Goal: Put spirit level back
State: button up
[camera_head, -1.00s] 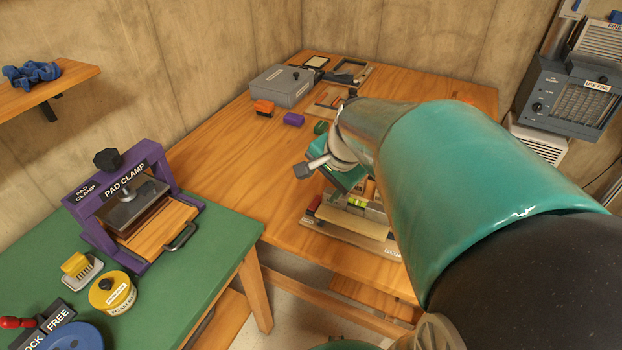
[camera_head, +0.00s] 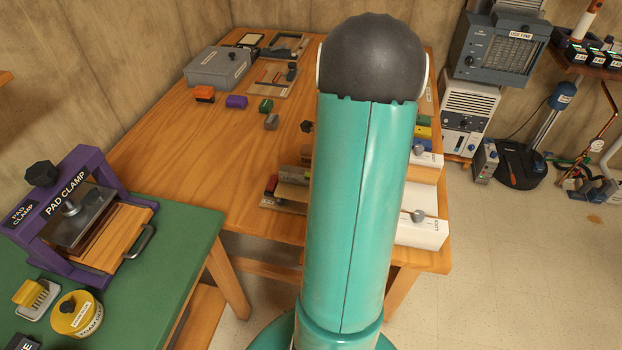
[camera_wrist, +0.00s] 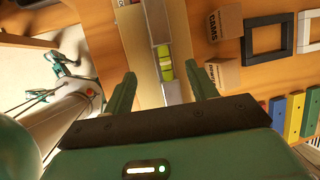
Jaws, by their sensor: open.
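The spirit level (camera_wrist: 166,68) is a pale grey bar with a yellow-green vial, seen in the wrist view. It lies along a tan board (camera_wrist: 143,60). My gripper (camera_wrist: 161,70) is open, with one teal finger on each side of the level in the picture. I cannot tell whether the fingers touch it or how far above it they are. In the head view my arm hides my gripper and most of the level's surroundings.
The wooden bench (camera_head: 190,165) carries a grey box (camera_head: 217,69), small orange (camera_head: 204,93) and purple (camera_head: 236,102) blocks, and white-topped blocks at right. In the wrist view, cardboard boxes (camera_wrist: 226,24), a black frame (camera_wrist: 267,36) and coloured bars (camera_wrist: 295,117) lie right of the level. A purple clamp (camera_head: 75,215) stands on the green table.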

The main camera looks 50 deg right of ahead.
jog(key=x, duration=0.7)
jog(key=shift+w+d+f, duration=0.15)
jog(key=shift+f, duration=0.2)
jog(key=shift+c, duration=0.2)
grip_shut()
